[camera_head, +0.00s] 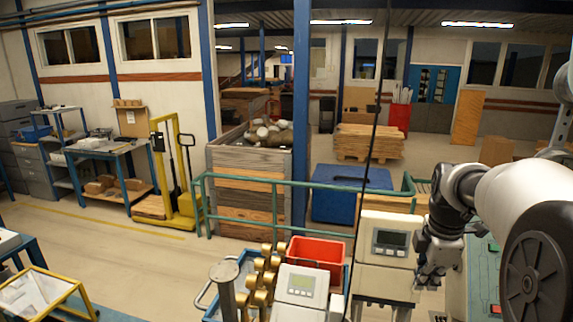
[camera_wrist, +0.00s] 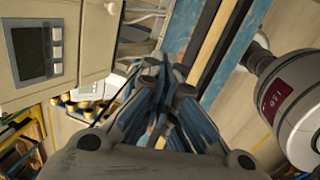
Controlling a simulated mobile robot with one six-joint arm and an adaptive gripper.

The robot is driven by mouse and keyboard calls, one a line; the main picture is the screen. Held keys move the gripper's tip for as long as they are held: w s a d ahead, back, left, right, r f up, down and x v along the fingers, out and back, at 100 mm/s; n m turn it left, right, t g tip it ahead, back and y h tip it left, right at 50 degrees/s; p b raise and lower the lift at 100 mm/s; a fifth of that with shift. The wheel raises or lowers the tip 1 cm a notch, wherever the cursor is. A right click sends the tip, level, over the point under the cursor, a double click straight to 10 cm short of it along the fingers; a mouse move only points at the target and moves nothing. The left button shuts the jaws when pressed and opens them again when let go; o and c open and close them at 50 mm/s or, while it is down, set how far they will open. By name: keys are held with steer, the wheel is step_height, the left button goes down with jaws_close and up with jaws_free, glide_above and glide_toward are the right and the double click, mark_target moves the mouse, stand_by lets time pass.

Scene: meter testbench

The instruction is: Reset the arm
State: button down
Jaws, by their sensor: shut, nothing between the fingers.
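My arm reaches in from the right in the head view. My gripper (camera_head: 430,275) points down just right of a beige meter (camera_head: 385,243) with a dark display, and from this view I cannot tell whether the two touch. In the wrist view my gripper (camera_wrist: 158,68) shows with its fingers together and nothing between them. The same beige meter (camera_wrist: 88,22) fills the upper left of the wrist view.
A second meter (camera_head: 301,288) stands lower left of the first, beside brass fittings (camera_head: 262,270) and a red bin (camera_head: 316,251). A green railing (camera_head: 262,181) runs behind them. A blue box (camera_head: 350,193) and a wooden crate (camera_head: 245,190) stand beyond. Open floor lies at left.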

steer(key=s+a+f+m+t+b, duration=0.1)
steer(key=s+a+f+m+b, duration=0.4)
steer(key=s, duration=0.3)
steer(key=s+a+f+m+t+b, duration=0.1)
steer(key=s+a+f+m+b, duration=0.4)
steer(key=s, duration=0.4)
steer(key=s+a+f+m+b, duration=0.5)
steer(key=s+a+f, duration=0.1)
steer(key=s+a, duration=0.1)
steer(key=shift+s+f+m+t+y+b, duration=0.2)
steer(key=shift+s+m+t+y+b, duration=0.15)
steer(key=shift+s, duration=0.55)
